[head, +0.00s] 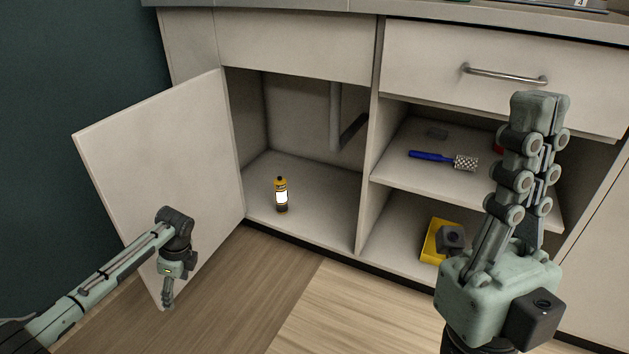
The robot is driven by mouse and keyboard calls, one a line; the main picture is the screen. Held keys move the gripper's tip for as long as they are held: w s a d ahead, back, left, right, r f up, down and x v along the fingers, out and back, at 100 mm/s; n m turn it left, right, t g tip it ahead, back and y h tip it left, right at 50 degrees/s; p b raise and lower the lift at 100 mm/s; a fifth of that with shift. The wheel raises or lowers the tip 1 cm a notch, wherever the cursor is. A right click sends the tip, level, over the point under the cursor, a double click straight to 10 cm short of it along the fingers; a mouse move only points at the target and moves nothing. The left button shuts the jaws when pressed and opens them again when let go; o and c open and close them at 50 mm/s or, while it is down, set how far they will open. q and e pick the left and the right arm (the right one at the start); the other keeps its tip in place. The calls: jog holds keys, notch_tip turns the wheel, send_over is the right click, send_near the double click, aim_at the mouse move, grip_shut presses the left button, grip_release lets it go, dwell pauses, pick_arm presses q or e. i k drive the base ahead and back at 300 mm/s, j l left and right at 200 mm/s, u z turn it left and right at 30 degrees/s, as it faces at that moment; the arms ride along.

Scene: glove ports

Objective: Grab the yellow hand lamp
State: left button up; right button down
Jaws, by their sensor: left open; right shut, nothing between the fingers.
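The yellow hand lamp (281,194) stands upright on the floor of the open left cupboard. It is a small yellow and black cylinder with a bright white band. My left gripper (168,303) points down in front of the open cupboard door, to the left of the lamp and well apart from it. It is open and empty, though its fingers look small and overlap in this view. My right gripper (540,98) points up at the right, in front of the shelves. Its fingers are together with nothing between them.
The cupboard door (165,165) stands open to the left. A grey pipe (336,115) hangs at the back of the cupboard. A divider separates it from shelves with a blue-handled brush (432,156) and a yellow item (432,243) beside a dark block (451,238). The floor around the lamp is clear.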

aim_at(280, 187)
jog(key=i+j+z, duration=0.1)
jog(key=i+z, duration=0.15)
jog(key=i, duration=0.2)
jog(key=i+j+z, duration=0.25)
jog(key=i, duration=0.15)
jog(key=i+j+z, duration=0.25)
jog(key=i, duration=0.15)
jog(key=i+l, duration=0.05)
jog(key=l, duration=0.05)
